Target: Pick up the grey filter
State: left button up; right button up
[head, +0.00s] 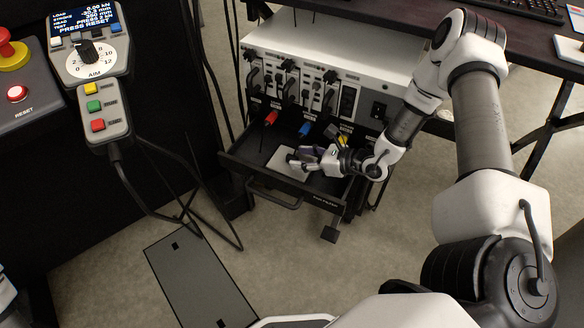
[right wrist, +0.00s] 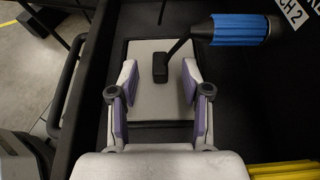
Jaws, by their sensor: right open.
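The grey filter (right wrist: 150,100) is a flat light grey panel with a dark edge, lying in the open black drawer. A small black block (right wrist: 160,68) stands up near its middle. In the head view the filter (head: 283,163) shows partly, beside my gripper. My right gripper (head: 297,160) reaches down into the drawer over the filter. In the right wrist view my right gripper (right wrist: 159,78) is open, one purple-lined finger on each side of the black block, with gaps to both. My left gripper is not in view.
A blue-handled tool (right wrist: 238,28) lies close to the filter, its dark shaft seeming to reach near the block. A red-handled tool (head: 271,118) and yellow items (right wrist: 285,170) are also in the drawer (head: 318,201). The white cabinet (head: 330,50) stands behind.

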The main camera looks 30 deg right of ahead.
aim_at(292, 156)
jog(key=b+x, duration=0.2)
jog(key=x, duration=0.1)
jog(key=shift+w+f, duration=0.1)
jog(key=shift+f, duration=0.35)
jog(key=shift+w+a+r, duration=0.1)
jog(key=shift+w+a, duration=0.05)
jog(key=shift+w, duration=0.05)
jog(key=shift+r, duration=0.15)
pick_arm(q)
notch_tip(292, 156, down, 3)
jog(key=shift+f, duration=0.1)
pick_arm(e)
grip_shut()
pick_arm(q)
jog(key=shift+p, duration=0.3)
pick_arm(e)
jog(key=shift+r, duration=0.1)
